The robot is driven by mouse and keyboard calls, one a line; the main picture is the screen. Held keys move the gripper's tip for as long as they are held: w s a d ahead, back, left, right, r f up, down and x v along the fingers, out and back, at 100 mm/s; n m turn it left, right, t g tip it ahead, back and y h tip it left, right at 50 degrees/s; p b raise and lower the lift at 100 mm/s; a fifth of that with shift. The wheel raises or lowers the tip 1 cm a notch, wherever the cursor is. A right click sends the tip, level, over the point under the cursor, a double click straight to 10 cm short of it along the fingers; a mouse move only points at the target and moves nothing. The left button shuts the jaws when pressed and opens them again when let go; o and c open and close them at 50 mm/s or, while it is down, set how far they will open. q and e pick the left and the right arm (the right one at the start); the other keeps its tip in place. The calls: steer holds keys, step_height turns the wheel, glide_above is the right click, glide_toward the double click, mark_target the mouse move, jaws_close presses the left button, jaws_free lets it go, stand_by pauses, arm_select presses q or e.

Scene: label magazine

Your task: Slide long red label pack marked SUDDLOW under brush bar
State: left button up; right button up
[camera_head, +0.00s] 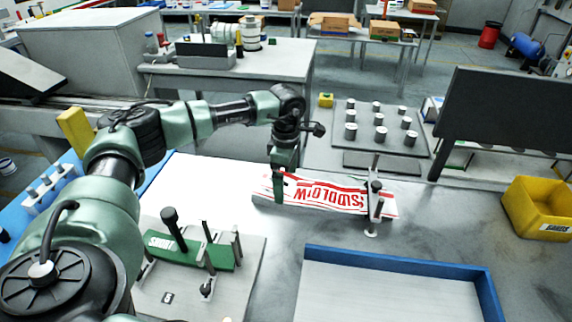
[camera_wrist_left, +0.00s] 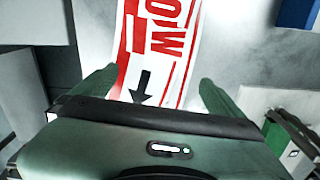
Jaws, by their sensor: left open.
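The long red and white SUDDLOW pack (camera_head: 330,196) lies flat on the table, its lettering upside down in the head view. The upright brush bar (camera_head: 375,196) crosses its right end, and red print shows on both sides of the bar. Whether they touch I cannot tell. My left gripper (camera_head: 281,188) points down at the pack's left end. In the left wrist view, its green fingers stand apart on either side of the pack (camera_wrist_left: 165,50), near a printed black arrow. I cannot tell whether they touch it. My right gripper is not in view.
A fixture with a green pack (camera_head: 200,252) and black-topped posts stands at front left. A blue-rimmed tray (camera_head: 395,257) lies at front right. A yellow bin (camera_head: 540,208) is at far right. A plate of metal cylinders (camera_head: 345,113) sits behind the bar.

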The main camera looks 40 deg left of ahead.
mark_target(325, 195)
arm_select(q)
step_height(325, 195, down, 2)
steer(key=shift+w+a+f, duration=0.1)
steer(key=shift+f, duration=0.55)
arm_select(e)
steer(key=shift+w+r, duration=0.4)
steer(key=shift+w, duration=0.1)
arm_select(q)
steer(key=shift+c, duration=0.3)
steer(key=shift+w+r, duration=0.1)
steer(key=c, duration=1.8)
steer(key=shift+w+d, duration=0.3)
steer(key=shift+d, duration=0.35)
steer(key=shift+w+d, duration=0.35)
steer(key=shift+d, duration=0.3)
steer(key=shift+w+d, duration=0.3)
steer(key=shift+d, duration=0.35)
steer(key=shift+w+d+b, duration=0.3)
steer(key=shift+w+d, duration=0.15)
steer(key=shift+d, duration=0.55)
steer(key=shift+w+d+b, duration=0.25)
steer(key=shift+w+d, duration=0.25)
steer(key=shift+d, duration=0.45)
steer(key=shift+w+d+b, duration=0.3)
steer(key=shift+w+d, duration=0.15)
steer(key=shift+d, duration=0.55)
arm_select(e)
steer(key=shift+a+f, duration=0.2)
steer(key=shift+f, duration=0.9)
